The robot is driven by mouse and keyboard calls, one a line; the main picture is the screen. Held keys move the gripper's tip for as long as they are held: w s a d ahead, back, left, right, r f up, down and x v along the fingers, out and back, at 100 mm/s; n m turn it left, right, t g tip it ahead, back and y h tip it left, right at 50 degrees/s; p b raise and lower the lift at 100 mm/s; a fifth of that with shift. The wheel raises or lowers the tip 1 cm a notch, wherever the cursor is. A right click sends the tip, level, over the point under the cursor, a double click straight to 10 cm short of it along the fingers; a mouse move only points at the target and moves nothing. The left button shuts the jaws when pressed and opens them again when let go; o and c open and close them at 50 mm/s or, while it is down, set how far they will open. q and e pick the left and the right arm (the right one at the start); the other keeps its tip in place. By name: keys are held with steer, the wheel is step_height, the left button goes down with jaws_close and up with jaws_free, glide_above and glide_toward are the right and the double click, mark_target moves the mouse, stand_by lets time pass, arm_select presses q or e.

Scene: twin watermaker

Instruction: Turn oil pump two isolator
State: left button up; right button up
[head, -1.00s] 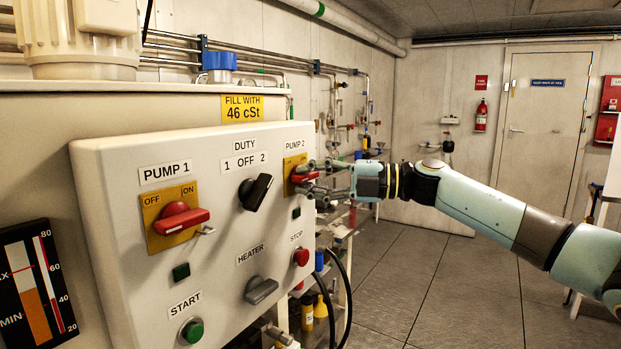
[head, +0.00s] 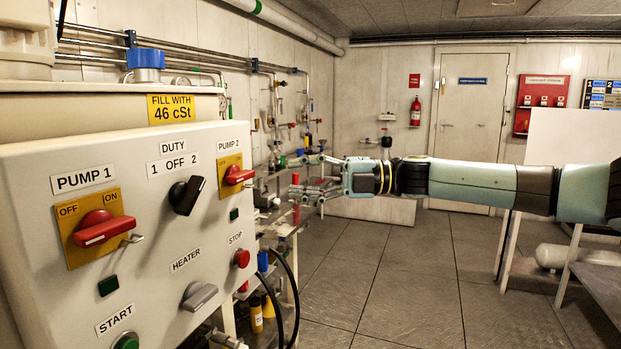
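The pump 2 isolator (head: 238,176) is a red handle on a yellow plate at the upper right of the white control panel (head: 140,240). Its handle lies roughly level, tilted slightly; its plate's lettering is too small to read. My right gripper (head: 303,177) is to the right of the panel, apart from the handle. Its fingers are spread, point left toward the panel and hold nothing that I can make out. My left gripper is not in view.
The panel also carries the pump 1 isolator (head: 96,230), the black duty switch (head: 186,195), a grey heater switch (head: 199,295) and the red stop button (head: 241,258). Black hoses (head: 288,290) and bottles are below right. Open floor (head: 400,270) lies to the right.

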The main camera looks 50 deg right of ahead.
steer(key=shift+v, duration=0.9)
